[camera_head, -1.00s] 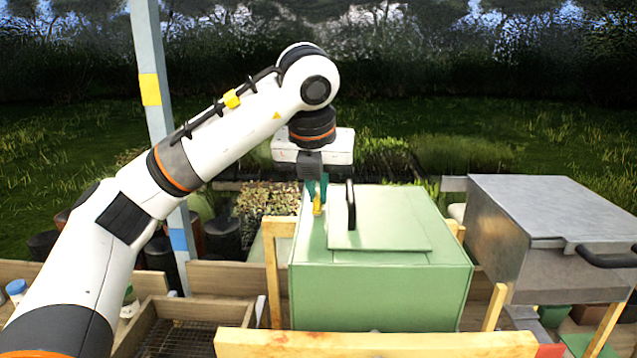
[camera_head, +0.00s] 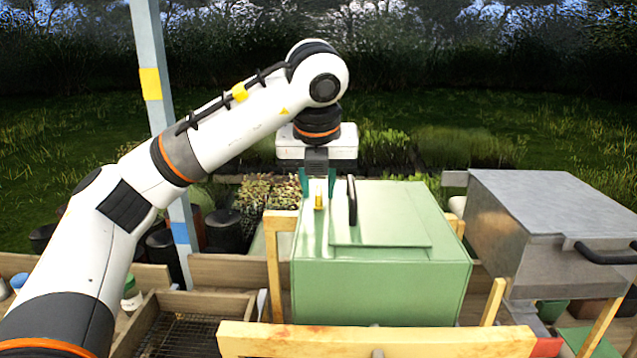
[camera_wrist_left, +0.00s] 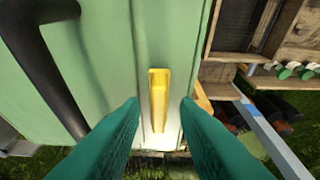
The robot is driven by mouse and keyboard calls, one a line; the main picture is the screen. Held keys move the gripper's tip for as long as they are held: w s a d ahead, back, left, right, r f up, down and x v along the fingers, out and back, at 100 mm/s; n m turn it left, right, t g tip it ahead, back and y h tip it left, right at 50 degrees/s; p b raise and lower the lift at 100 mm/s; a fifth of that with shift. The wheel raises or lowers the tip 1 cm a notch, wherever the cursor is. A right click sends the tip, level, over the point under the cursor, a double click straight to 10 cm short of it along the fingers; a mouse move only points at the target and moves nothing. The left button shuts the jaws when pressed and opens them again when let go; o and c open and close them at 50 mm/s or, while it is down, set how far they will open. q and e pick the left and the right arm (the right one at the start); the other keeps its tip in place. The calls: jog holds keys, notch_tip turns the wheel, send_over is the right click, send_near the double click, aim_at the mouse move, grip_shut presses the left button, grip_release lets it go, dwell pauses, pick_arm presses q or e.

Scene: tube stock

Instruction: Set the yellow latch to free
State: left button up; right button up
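The yellow latch (camera_head: 319,202) sits on the top of the green box (camera_head: 380,290), left of the lid panel and its black handle (camera_head: 352,200). In the left wrist view the latch (camera_wrist_left: 158,98) is a narrow yellow bar lying along the green surface. My left gripper (camera_head: 318,185) points down over the latch. Its two teal fingers (camera_wrist_left: 160,115) are apart, one on each side of the latch, with a gap to it on both sides. Whether the fingertips touch the box top cannot be told. My right gripper is in neither view.
A grey metal box (camera_head: 550,220) with a black handle stands to the right. A wooden rail (camera_head: 370,341) runs in front of the green box. A blue-grey post (camera_head: 160,120) rises behind my left arm. A wooden tray with mesh (camera_head: 185,330) lies at the lower left.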

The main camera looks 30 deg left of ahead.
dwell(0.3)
pick_arm(q)
jog(key=b+v, duration=0.1)
jog(key=v, duration=1.1)
dwell(0.4)
